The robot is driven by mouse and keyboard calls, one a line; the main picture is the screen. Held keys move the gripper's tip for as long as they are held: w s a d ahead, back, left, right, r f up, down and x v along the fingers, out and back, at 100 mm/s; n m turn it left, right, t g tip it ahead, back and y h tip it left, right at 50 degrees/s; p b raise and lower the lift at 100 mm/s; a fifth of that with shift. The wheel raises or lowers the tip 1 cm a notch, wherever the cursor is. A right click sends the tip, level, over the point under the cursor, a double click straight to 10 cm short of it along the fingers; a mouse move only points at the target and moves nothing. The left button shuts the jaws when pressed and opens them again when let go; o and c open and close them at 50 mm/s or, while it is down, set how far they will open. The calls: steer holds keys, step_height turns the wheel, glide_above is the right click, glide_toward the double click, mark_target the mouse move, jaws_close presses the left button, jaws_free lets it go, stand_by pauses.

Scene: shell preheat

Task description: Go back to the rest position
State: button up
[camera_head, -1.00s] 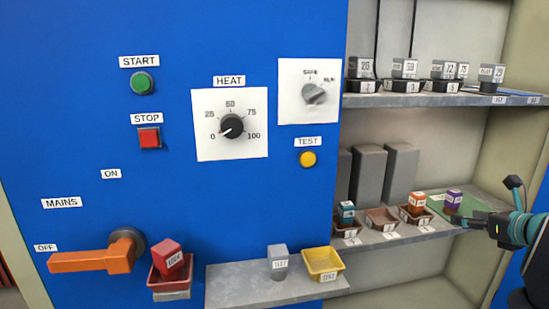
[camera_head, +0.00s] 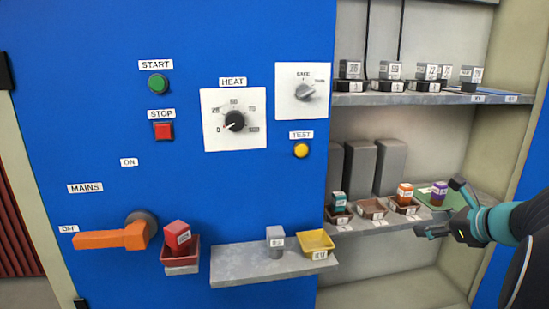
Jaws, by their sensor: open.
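My gripper (camera_head: 444,208) is at the right, in front of the lower shelf of the cabinet. Its fingers are spread and nothing shows between them. My teal and black arm comes in from the right edge. The purple block (camera_head: 439,193) stands on the green mat (camera_head: 428,199) just behind the gripper, apart from it as far as I can tell. The gripper and arm hide part of the mat and the shelf's right end.
The blue panel (camera_head: 100,120) carries the orange mains handle (camera_head: 112,238), pointing left at OFF. A red block (camera_head: 177,236) sits in a red tray (camera_head: 181,257). A grey block (camera_head: 274,240) and yellow tray (camera_head: 316,243) stand on a ledge (camera_head: 250,262). Small trays line the lower shelf (camera_head: 370,224).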

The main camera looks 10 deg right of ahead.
steer(key=s+a+n+g+p, duration=0.1)
steer(key=s+a+n+g, duration=0.15)
steer(key=a+n, duration=0.5)
steer(key=s+a+n+g+p, duration=0.15)
steer(key=s+a+n, duration=0.3)
steer(key=a, duration=0.65)
steer(key=s+a+f+n+g+h+p, duration=0.1)
steer(key=s+a+f+n+h, duration=0.1)
steer(key=s+a+n, duration=0.6)
steer(key=s+n, duration=0.5)
steer(key=n, duration=0.4)
steer(key=shift+a+n+g+h+p, duration=0.3)
steer(key=shift+g+h+p, duration=0.1)
steer(key=shift+f, duration=0.1)
